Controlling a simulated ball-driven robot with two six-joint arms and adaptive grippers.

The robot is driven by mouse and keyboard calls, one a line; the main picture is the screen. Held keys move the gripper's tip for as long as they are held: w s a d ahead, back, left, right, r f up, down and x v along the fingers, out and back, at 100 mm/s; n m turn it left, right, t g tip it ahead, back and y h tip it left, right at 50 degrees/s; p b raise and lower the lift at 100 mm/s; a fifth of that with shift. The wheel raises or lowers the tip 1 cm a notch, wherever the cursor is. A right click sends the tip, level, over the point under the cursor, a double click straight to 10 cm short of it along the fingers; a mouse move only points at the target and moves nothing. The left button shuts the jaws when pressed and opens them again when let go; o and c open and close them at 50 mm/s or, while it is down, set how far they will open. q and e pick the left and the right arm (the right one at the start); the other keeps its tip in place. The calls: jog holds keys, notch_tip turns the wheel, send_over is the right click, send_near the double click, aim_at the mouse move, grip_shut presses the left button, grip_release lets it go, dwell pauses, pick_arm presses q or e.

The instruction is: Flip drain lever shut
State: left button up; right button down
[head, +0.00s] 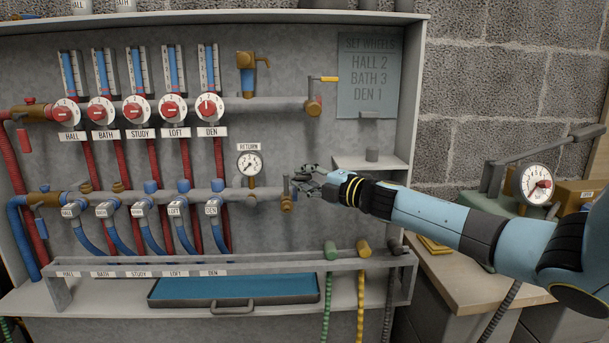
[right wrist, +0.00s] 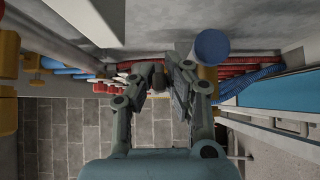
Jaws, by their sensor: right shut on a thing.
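The brass drain valve (head: 287,203) sits at the right end of the lower grey pipe (head: 268,194). My right gripper (head: 300,184) is at this valve, reaching in from the right. Its fingers are shut on the drain lever, which they mostly hide, so I cannot tell its exact angle. In the right wrist view the fingers of my right gripper (right wrist: 166,76) are close together, beside a blue round end (right wrist: 212,47) with brass behind it. My left gripper is in neither view.
A gauge (head: 249,164) marked RETURN stands left of the valve. A yellow-handled valve (head: 314,104) is above. A small shelf (head: 370,162) is behind my right forearm. A rail (head: 240,266) and a blue-bottomed tray (head: 235,306) lie below. Hoses hang from the rail's right end.

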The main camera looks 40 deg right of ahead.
dwell(0.3)
jog(key=c, duration=1.4)
grip_release()
jog(key=shift+o, duration=0.2)
jog(key=shift+s+d, duration=0.15)
jog(key=shift+s, duration=0.2)
jog(key=s+d, duration=0.2)
jog(key=s, duration=0.9)
jog(key=shift+f, duration=0.1)
